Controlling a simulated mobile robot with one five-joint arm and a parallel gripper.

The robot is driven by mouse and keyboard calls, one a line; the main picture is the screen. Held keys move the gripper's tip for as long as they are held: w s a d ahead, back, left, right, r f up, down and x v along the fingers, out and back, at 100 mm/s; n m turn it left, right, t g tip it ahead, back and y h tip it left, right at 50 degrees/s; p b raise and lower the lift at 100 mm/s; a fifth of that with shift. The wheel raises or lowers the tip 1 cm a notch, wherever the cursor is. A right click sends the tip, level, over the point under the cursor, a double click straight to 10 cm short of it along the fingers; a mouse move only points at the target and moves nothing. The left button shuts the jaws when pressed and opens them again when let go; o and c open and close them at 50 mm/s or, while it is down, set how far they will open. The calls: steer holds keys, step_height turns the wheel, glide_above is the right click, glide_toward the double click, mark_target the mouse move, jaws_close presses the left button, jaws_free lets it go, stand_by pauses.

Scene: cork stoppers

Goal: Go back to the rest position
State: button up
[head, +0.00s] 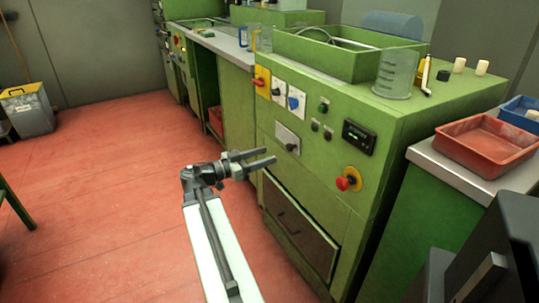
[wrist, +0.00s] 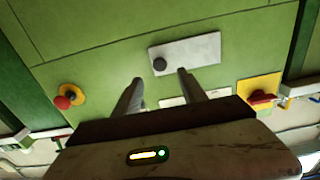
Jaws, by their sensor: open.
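My gripper (head: 262,159) is open in the head view, at the end of my outstretched arm. It is in front of the green cabinet (head: 340,195), with nothing between its fingers. In the wrist view my gripper (wrist: 160,78) shows two dark fingers set apart. The cabinet front fills most of that view, with a grey plate (wrist: 185,52) and its dark knob by the fingers. Pale corks (head: 459,65) stand on the cabinet top at the right, clear of my gripper.
A clear beaker (head: 396,73) stands on the cabinet top near a green tray (head: 310,57). A red tray (head: 484,146) rests on the right counter. A red knob (head: 343,184) juts from the cabinet front. The red floor (head: 95,190) at left is open; a grey bin (head: 27,110) stands beyond.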

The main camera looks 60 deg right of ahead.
stand_by(0.3)
steer(key=w+a+n+t+h+p, duration=0.1)
steer(key=w+a+n+t+p, duration=0.3)
steer(key=w+a, duration=0.75)
steer(key=w+a+f+n+t+y, duration=0.35)
steer(key=w+a+f, duration=0.25)
steer(key=w+a, duration=0.3)
steer(key=w+a+f+n+t+y+p, duration=0.1)
steer(key=a+f+n+y, duration=0.4)
steer(key=a, duration=0.6)
steer(key=w+a+f+n+t+y, duration=0.1)
steer(key=a+f+n+y, duration=0.2)
steer(key=a+n, duration=0.55)
steer(key=a+f+n+y+p, duration=0.1)
steer(key=a+f+n+y, duration=0.3)
steer(key=a, duration=1)
step_height(320, 180, up, 38)
steer(key=p, duration=3.7)
steer(key=shift+w+f, duration=0.15)
steer(key=shift+w, duration=0.05)
